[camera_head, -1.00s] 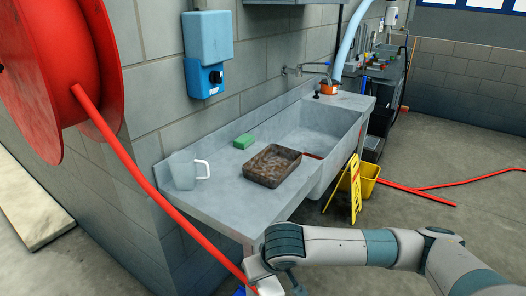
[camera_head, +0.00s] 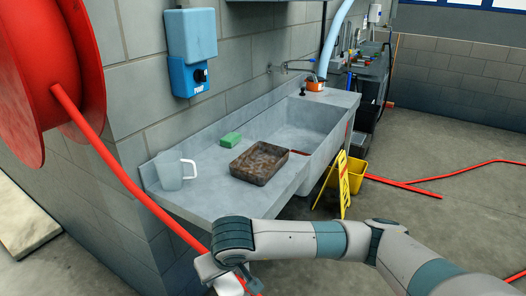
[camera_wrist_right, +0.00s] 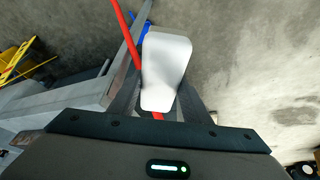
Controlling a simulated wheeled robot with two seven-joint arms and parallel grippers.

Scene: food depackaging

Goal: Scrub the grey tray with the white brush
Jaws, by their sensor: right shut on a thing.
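The tray (camera_head: 259,163) lies on the flat part of the steel sink counter, beside the basin. Its inside is covered in brown dirt, and little grey shows. My right gripper (camera_wrist_right: 158,102) is shut on the white brush (camera_wrist_right: 167,62), which sticks out between its two fingers in the right wrist view. In the head view the brush (camera_head: 228,286) shows partly at the bottom edge, low in front of the counter and apart from the tray. Its bristles cannot be made out. My left gripper is in neither view.
A green sponge (camera_head: 230,139) and a clear jug (camera_head: 174,171) with a white handle stand on the counter (camera_head: 215,195). A red hose (camera_head: 130,182) slants down past the counter's front left corner. A yellow sign (camera_head: 343,184) and yellow bucket (camera_head: 355,175) stand right of the sink.

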